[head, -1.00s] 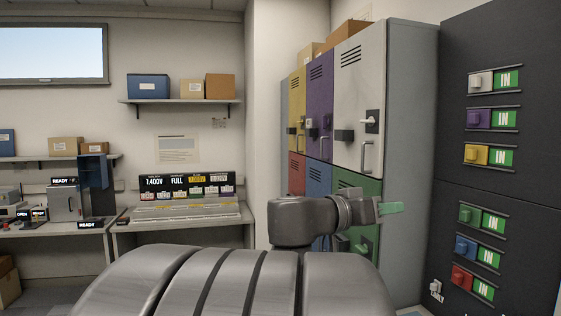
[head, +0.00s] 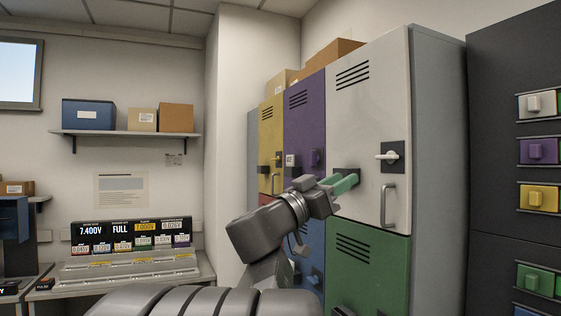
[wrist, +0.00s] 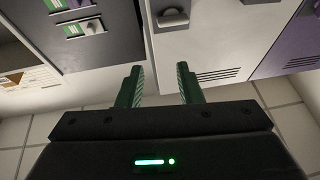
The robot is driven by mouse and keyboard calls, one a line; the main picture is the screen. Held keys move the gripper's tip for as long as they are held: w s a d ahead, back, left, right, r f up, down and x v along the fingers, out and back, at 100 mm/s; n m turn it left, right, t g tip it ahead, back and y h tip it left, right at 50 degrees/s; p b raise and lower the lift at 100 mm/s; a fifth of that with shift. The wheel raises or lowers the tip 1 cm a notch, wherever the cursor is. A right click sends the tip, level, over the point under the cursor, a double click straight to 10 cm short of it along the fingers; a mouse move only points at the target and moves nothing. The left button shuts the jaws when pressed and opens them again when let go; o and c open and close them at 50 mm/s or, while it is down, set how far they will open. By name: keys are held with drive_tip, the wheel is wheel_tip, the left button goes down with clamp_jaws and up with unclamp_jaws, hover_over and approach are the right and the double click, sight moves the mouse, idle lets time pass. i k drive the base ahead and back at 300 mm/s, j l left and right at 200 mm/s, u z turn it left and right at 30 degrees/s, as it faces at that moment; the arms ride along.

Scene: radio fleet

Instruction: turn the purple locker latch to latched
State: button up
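The purple locker (head: 305,120) stands between the yellow and white lockers in the head view. My gripper (head: 345,184) is to the right of the purple latch and a little lower, in front of the white locker. In the wrist view its two green fingers (wrist: 158,85) are apart with nothing between them.
The white locker (head: 365,90) has a white latch lever (head: 387,156) lying horizontal and a grey pull handle (head: 388,205). A green locker (head: 370,270) is below. A dark panel (head: 490,100) with coloured switches stands at the right. A bench (head: 125,270) is at the left.

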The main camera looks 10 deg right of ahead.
sight(314, 158)
drive_tip(key=i+j, duration=0.25)
drive_tip(key=i, duration=0.2)
drive_tip(key=i+j+z, duration=0.15)
drive_tip(key=i, duration=0.35)
drive_tip(key=i+j, duration=0.35)
drive_tip(key=i+z, duration=0.05)
drive_tip(key=i, duration=0.05)
